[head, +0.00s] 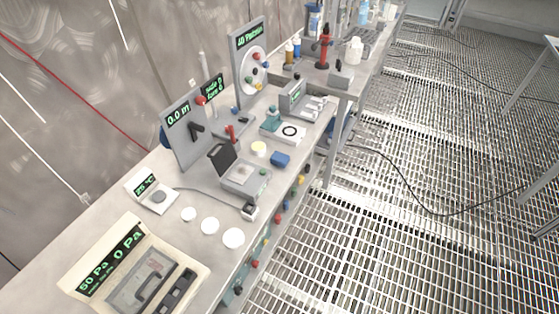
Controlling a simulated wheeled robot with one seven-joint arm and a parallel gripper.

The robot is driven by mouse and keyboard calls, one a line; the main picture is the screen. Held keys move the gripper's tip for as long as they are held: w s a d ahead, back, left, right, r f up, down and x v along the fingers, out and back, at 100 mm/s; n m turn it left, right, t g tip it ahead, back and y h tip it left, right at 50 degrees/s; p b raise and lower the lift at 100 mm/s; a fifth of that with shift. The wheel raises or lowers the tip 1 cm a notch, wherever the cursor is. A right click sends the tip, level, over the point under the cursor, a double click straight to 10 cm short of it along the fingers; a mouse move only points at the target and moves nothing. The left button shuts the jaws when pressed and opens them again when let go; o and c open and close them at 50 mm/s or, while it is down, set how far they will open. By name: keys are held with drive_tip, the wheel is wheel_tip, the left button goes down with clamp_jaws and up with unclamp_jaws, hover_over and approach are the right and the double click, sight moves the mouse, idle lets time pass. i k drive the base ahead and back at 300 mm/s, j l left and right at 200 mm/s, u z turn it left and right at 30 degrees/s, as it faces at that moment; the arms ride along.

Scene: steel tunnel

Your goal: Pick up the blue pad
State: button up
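A small blue block-like pad (280,159) lies flat on the grey bench top (190,245), close to its right edge in the head view. A pale yellow round disc (259,149) sits just left of it, and a white plate with a black ring (290,131) is just behind it. Nothing covers the pad. My gripper is not in view.
A grey device with a raised black lid (240,175) stands left of the pad. Three white discs (210,226) lie nearer. Upright display panels (190,130) line the wall side. A second bench (345,75) holds bottles. Grated floor (400,240) right of the bench is open, with a black cable.

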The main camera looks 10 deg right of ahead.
sight(281, 160)
drive_tip(key=i+l+u, duration=0.1)
drive_tip(key=u, duration=0.3)
drive_tip(key=i+l+u, duration=0.15)
drive_tip(key=u, duration=0.3)
drive_tip(key=l+u, duration=0.15)
drive_tip(key=u, duration=0.25)
drive_tip(key=i+l+u, duration=0.15)
drive_tip(key=u, duration=0.3)
drive_tip(key=l+u, duration=0.5)
drive_tip(key=l, duration=1.95)
